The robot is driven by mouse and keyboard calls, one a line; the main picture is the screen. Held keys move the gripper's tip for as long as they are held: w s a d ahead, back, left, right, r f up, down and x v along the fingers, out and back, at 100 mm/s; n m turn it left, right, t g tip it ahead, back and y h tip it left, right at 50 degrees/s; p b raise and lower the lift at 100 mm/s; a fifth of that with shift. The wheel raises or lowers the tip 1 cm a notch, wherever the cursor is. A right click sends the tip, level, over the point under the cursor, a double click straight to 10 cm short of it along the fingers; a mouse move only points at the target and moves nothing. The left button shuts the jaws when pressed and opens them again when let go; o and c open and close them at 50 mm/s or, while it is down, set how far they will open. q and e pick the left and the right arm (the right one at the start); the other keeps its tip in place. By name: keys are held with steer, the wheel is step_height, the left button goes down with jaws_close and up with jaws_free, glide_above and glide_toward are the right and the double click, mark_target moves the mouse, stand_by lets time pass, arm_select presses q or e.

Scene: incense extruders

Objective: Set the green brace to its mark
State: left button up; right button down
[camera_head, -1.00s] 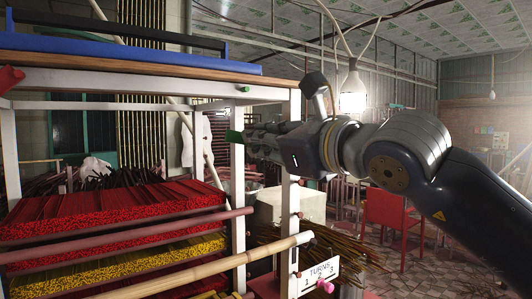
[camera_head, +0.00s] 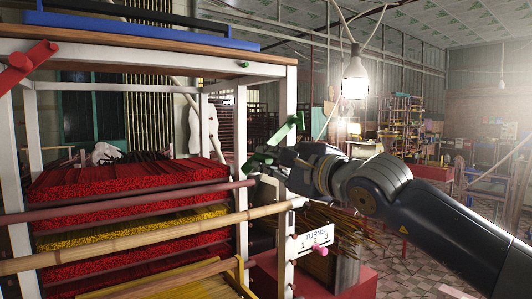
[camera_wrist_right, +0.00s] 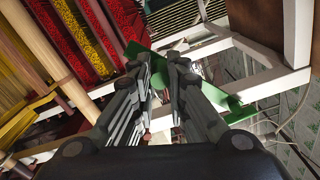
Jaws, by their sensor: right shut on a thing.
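The green brace (camera_head: 287,128) is a flat green bar at the right front post of the rack, tilted up to the right in the head view. My right gripper (camera_head: 270,157) is shut on it, with the bar sticking out on both sides of the fingers. In the right wrist view the brace (camera_wrist_right: 236,110) crosses between the fingers of the same gripper (camera_wrist_right: 158,62), and the fingers hide its middle. A small green peg (camera_head: 244,64) sits on the rack's top edge. I cannot tell whether the brace touches the post. My left gripper is not in view.
The white-framed rack (camera_head: 242,120) holds red and yellow incense trays (camera_head: 125,180). A bamboo pole (camera_head: 150,233) crosses its front. A red brace (camera_head: 27,65) is at the upper left. A "TURNS" plate (camera_head: 315,238) with a pink knob (camera_head: 320,251) is below my gripper. A lamp (camera_head: 355,75) hangs behind.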

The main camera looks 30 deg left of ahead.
steer(key=shift+w+d+f+n, duration=0.1)
steer(key=shift+w+f+n, duration=0.2)
steer(key=shift+f+n, duration=0.2)
steer(key=c, duration=1.5)
jaws_free()
steer(key=shift+c, duration=0.2)
steer(key=shift+s, duration=0.1)
